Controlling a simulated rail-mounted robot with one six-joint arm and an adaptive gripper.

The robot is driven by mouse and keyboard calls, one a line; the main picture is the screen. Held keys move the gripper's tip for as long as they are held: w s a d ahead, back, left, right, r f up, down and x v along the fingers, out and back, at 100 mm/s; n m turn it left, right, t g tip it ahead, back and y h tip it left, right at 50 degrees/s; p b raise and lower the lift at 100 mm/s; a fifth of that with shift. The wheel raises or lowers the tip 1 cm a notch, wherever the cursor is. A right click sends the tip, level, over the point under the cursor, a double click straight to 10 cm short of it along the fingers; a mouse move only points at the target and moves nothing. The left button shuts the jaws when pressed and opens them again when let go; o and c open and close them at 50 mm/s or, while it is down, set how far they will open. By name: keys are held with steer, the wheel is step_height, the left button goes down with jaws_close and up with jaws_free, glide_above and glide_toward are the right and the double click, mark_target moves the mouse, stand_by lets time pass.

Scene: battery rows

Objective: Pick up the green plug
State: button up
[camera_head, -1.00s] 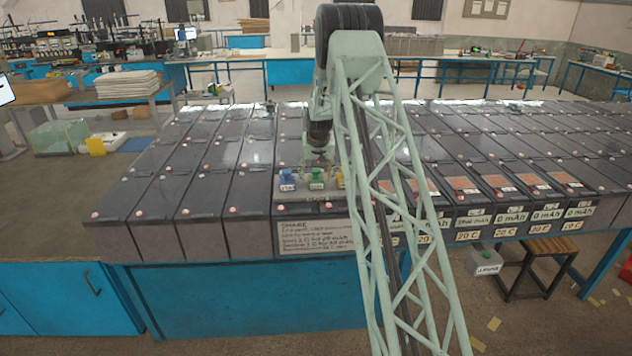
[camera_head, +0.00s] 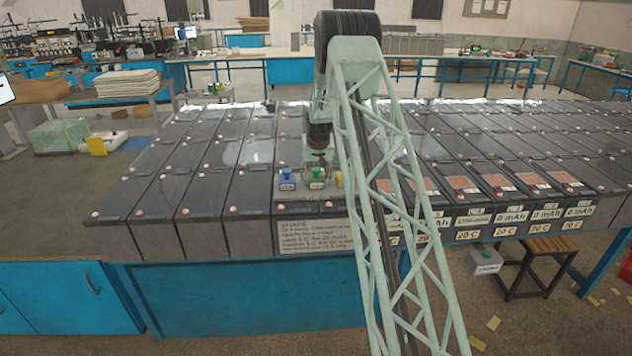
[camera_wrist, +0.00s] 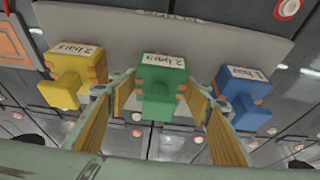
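The green plug (camera_wrist: 163,88) is in the middle of the wrist view, with a white "2 bars" label on its top edge. My gripper (camera_wrist: 159,82) is open, with one finger on each side of the green plug and gaps visible between them. The yellow plug (camera_wrist: 66,80) is to its left and the blue plug (camera_wrist: 243,92) to its right. In the head view my gripper (camera_head: 318,162) is just above and behind the green plug (camera_head: 317,177), with the blue plug (camera_head: 287,178) beside it. The yellow plug is mostly hidden there behind my arm.
The plugs sit on a grey plate (camera_wrist: 205,32). Rows of dark batteries (camera_head: 202,194) fill the table around them. A battery with a handwritten note (camera_head: 313,236) stands in front. The neighbouring plugs are close outside my fingers.

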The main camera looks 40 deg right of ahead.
mark_target(316, 169)
steer(key=c, duration=0.6)
steer(key=shift+r, duration=0.15)
steer(key=shift+r, duration=1.55)
steer(key=s+d+r+b, duration=0.1)
steer(key=s+d+b, duration=0.1)
steer(key=s, duration=1.3)
steer(key=shift+s+d+r, duration=0.3)
steer(key=shift+s+d, duration=0.1)
steer(key=shift+d, duration=0.1)
